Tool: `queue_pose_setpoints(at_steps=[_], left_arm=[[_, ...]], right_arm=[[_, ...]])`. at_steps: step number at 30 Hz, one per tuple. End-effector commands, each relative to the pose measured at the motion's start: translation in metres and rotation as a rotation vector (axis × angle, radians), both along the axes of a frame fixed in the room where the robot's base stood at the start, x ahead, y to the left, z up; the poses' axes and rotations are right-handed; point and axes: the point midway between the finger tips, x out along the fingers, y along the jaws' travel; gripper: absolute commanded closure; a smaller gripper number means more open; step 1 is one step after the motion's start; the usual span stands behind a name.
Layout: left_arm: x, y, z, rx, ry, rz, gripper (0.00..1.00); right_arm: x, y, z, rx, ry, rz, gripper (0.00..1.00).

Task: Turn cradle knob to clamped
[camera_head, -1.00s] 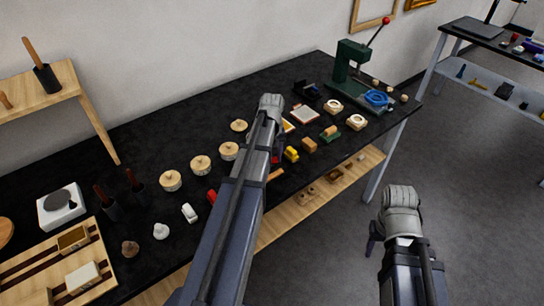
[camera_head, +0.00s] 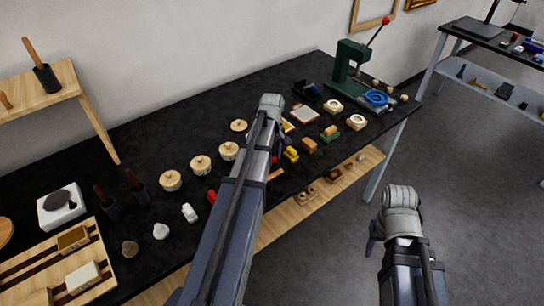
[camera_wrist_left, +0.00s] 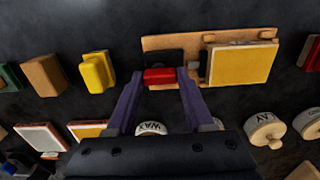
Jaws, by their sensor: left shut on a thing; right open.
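In the left wrist view, a wooden cradle (camera_wrist_left: 190,39) lies on the black tabletop with a yellow panel (camera_wrist_left: 240,64) on its right part. A red knob (camera_wrist_left: 160,75) sits at its left part, in front of a dark block. My left gripper (camera_wrist_left: 160,84) has its purple fingers on both sides of the red knob and is shut on it. In the head view my left arm hides most of the cradle and the left fingers. My right gripper (camera_head: 375,240) is open and empty, over the floor off the table's front edge.
Beside the cradle are a yellow block (camera_wrist_left: 97,72) and a tan block (camera_wrist_left: 44,76). Round wooden pots (camera_head: 201,165) stand in a row along the table. A green press (camera_head: 350,66) with a red-tipped lever is at the far end. Floor right of the table is clear.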

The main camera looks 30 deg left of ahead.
Motion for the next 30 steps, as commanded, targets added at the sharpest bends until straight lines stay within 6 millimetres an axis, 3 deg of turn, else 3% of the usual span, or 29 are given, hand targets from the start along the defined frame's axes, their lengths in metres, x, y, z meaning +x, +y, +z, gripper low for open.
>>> queue_pose_setpoints(at_steps=[8, 9, 17, 30], left_arm=[[-0.0001, 0.0000, 0.0000, 0.000, 0.000, 0.000, 1.00], [-0.0001, 0.0000, 0.0000, 0.000, 0.000, 0.000, 0.46], [0.0000, 0.0000, 0.0000, 0.000, 0.000, -0.001, 0.18], [0.0000, 0.0000, 0.0076, 0.000, 0.000, -0.001, 0.18]], right_arm=[[0.0000, 0.0000, 0.0000, 0.000, 0.000, 0.000, 0.50], [0.0000, 0.0000, 0.0000, 0.000, 0.000, 0.000, 0.50], [0.0000, 0.0000, 0.0000, 0.000, 0.000, 0.000, 0.50], [-0.0001, 0.0000, 0.0076, 0.000, 0.000, 0.000, 0.50]])
